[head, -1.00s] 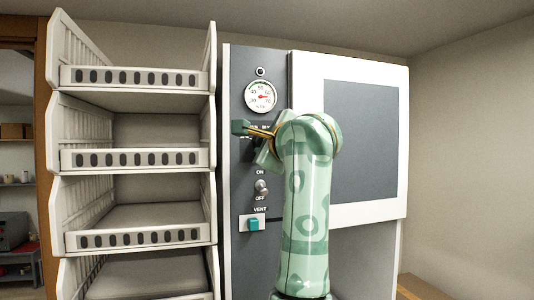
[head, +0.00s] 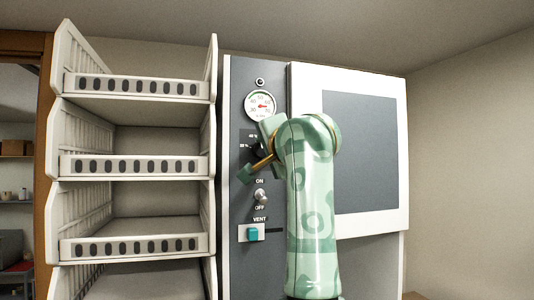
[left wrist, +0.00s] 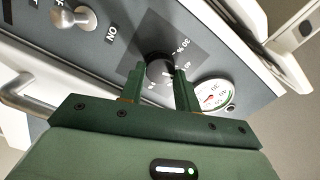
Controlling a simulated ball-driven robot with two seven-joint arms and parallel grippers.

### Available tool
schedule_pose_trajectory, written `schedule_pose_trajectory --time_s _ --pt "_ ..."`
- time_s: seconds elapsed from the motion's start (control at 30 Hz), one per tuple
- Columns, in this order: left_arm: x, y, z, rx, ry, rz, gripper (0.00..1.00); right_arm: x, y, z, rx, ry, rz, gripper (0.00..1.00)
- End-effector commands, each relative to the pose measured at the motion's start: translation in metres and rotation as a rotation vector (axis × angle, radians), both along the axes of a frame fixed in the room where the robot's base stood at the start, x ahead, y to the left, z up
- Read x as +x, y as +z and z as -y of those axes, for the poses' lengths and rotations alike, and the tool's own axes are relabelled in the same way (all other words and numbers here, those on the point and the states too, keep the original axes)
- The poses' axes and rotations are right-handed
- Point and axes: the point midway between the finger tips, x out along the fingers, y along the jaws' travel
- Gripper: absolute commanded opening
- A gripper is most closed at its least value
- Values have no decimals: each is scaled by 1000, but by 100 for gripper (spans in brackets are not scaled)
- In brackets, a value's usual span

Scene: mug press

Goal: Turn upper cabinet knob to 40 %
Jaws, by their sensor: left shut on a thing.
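The upper cabinet knob (left wrist: 157,66) is black and round. It sits on a dark scale plate (left wrist: 178,46) with white percent marks, on the cabinet's grey control panel. In the left wrist view my left gripper (left wrist: 160,74) has its two green fingers on either side of the knob and is shut on it. In the head view the left gripper (head: 257,151) is at the panel below the gauge, turned at a slant. It hides most of the knob there. The marks 40 % and 30 % show at the plate's upper left, but the knob's exact setting cannot be read.
A round gauge (head: 261,106) with a red needle is just above the knob. An ON/OFF toggle switch (head: 260,195) and a teal VENT switch (head: 252,234) are below. A white door (head: 397,150) is on the right, and a white tiered rack (head: 135,167) stands on the left.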

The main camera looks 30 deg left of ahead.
Motion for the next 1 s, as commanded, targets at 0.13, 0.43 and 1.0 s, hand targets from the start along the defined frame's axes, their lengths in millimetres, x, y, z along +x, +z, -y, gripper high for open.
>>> schedule_pose_trajectory --time_s 0.13,0.43,1.0 --pt "1 -3 0 -49 -2 45 9 0 -2 0 0 0 0 0" --pt "2 -4 0 -92 -2 92 9 0 -4 0 0 0 0 0" --pt "1 -3 0 -93 -1 96 54 0 -4 0 0 1 0 0"
